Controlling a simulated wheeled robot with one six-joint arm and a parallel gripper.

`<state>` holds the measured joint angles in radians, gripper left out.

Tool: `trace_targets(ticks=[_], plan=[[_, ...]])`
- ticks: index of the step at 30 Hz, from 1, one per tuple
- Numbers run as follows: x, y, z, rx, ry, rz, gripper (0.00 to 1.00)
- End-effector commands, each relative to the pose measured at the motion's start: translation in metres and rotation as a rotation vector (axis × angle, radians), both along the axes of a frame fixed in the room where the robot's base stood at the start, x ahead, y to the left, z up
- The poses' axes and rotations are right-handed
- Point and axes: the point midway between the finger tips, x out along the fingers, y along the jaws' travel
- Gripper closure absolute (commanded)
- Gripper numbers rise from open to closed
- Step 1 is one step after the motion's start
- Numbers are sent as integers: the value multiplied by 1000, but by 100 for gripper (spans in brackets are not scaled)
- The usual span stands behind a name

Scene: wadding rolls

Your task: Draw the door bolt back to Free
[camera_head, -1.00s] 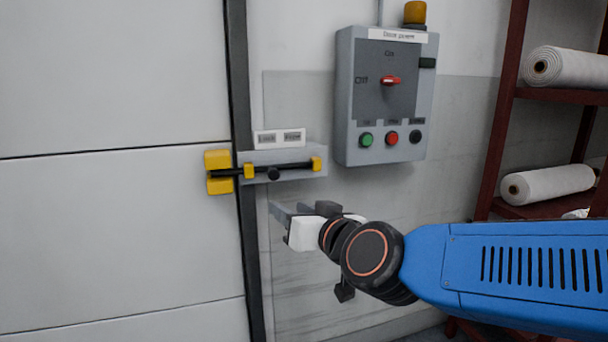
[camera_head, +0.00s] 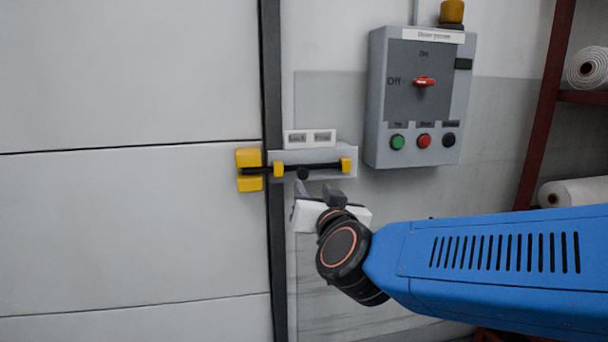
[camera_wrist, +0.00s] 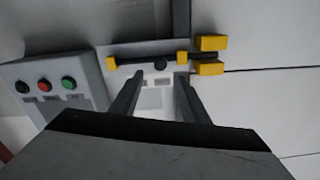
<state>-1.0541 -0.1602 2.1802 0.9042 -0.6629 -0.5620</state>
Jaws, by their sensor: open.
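The door bolt (camera_head: 318,165) is a black rod lying level through yellow guides on a grey plate. Its left end reaches into the yellow keeper (camera_head: 249,182) on the door (camera_head: 130,230). A round black knob (camera_head: 302,174) stands out from the rod; it also shows in the wrist view (camera_wrist: 160,65). A small label plate (camera_head: 309,138) with two words sits above the rod, too small to read surely. My gripper (camera_head: 312,190) is open just below the knob. In the wrist view its two fingers (camera_wrist: 158,84) point toward the bolt, with the knob between their lines and apart from them.
A grey control box (camera_head: 420,98) with a red switch and several buttons hangs to the right of the bolt, under a yellow lamp (camera_head: 452,12). A dark red rack (camera_head: 546,105) with white rolls (camera_head: 588,68) stands at the far right.

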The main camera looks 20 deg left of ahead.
Motion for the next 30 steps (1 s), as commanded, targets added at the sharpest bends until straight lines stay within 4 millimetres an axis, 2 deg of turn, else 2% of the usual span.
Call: trace_targets(ticks=[9,18,24,30], plan=[[47,28,0,-1,1,-2,58],[85,52,0,-1,1,0,58],[98,60,0,-1,1,0,58],[101,62,0,-1,1,0,58]])
